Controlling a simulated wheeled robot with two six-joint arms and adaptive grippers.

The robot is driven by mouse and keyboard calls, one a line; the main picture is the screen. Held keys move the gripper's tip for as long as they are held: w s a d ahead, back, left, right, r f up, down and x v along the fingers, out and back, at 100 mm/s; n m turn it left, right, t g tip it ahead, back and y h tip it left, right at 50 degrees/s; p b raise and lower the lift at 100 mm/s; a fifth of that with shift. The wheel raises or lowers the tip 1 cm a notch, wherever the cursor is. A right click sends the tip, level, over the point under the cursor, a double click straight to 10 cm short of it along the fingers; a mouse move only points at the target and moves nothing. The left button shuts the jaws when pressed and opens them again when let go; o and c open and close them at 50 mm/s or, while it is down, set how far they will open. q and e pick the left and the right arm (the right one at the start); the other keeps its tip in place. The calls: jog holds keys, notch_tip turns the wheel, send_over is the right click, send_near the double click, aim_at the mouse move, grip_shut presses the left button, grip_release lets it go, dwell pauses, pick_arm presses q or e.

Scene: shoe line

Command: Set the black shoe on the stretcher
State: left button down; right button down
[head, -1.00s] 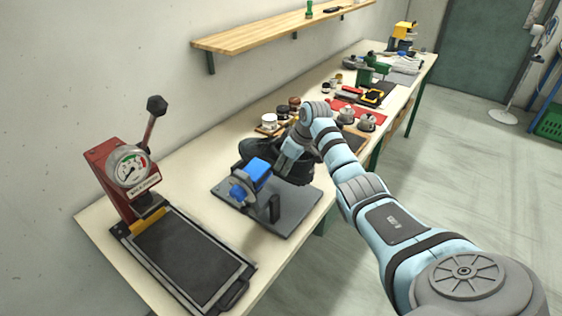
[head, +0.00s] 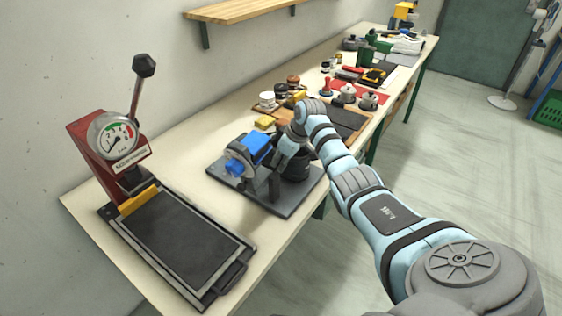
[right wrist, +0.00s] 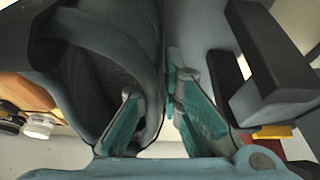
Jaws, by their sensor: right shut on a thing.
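The black shoe (head: 297,167) is over the right part of the stretcher's grey base plate, largely hidden by my right arm in the head view. My right gripper (head: 286,150) is shut on the shoe from above. In the right wrist view, its teal fingers (right wrist: 163,118) lie on either side of the wall of the shoe's opening (right wrist: 92,62). The stretcher (head: 256,148), with its blue block and grey round part, is just left of the shoe. I cannot tell whether shoe and stretcher touch. My left gripper is not in view.
A red press with a gauge (head: 112,135) and a dark pad (head: 180,240) stands at the near left. A yellow block (head: 265,122) lies behind the stretcher. Jars (head: 267,100) and tools crowd the bench farther back. A wooden shelf (head: 240,10) is above.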

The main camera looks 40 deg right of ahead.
jog(key=shift+s+f, duration=0.1)
jog(key=shift+f, duration=0.15)
jog(key=c, duration=1.7)
grip_release()
jog(key=shift+o, duration=0.2)
jog(key=shift+s, duration=0.1)
jog(key=v, duration=1.2)
jog(key=shift+d+f, duration=0.1)
jog(key=shift+f, duration=0.05)
